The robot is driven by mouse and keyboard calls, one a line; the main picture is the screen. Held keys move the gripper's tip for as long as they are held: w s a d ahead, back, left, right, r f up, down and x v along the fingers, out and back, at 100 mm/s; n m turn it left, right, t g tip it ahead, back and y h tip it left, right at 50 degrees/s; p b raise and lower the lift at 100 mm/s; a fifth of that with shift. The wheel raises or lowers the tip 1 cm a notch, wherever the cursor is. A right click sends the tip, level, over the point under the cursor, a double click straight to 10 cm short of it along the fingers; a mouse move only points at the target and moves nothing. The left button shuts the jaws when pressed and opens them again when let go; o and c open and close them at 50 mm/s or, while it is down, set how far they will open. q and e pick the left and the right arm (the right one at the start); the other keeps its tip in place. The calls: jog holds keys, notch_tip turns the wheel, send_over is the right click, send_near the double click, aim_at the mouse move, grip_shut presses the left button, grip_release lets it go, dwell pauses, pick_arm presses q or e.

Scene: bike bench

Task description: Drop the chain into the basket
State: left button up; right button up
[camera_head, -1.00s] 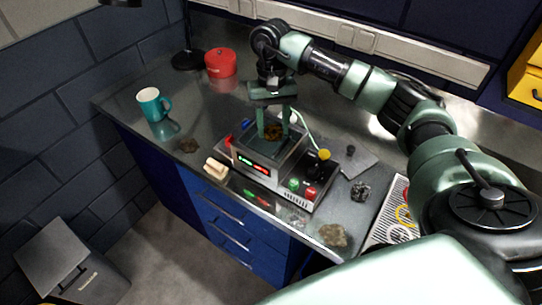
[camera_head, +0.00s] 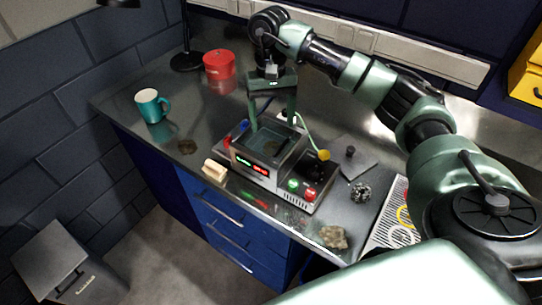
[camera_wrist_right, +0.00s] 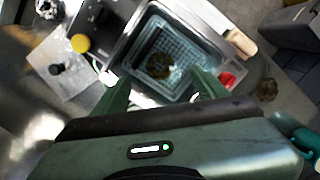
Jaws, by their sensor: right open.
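The chain (camera_wrist_right: 160,65) is a small brownish coil. In the right wrist view it lies in the wire mesh basket (camera_wrist_right: 182,72), inside the tank of the bench cleaner. The cleaner (camera_head: 240,160) is a grey box with a lit red and green display on the bench. In the head view the chain is hard to make out inside the tank. My right gripper (camera_head: 272,126) is open and empty above the tank, its fingers well apart. It also shows in the right wrist view (camera_wrist_right: 158,90). My left gripper is out of view.
A teal mug (camera_head: 151,106) and a red tin (camera_head: 219,66) stand at the left and back. A wooden block (camera_head: 215,170), brown lumps (camera_head: 333,237) and a crumpled metallic piece (camera_head: 361,192) lie around the cleaner. A grey bin (camera_head: 62,262) stands on the floor.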

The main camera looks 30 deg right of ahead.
jog(key=r, duration=0.3)
jog(key=r+b, duration=0.1)
jog(key=r, duration=0.1)
jog(key=shift+w+d, duration=0.1)
jog(key=shift+w, duration=0.2)
jog(key=shift+f, duration=0.1)
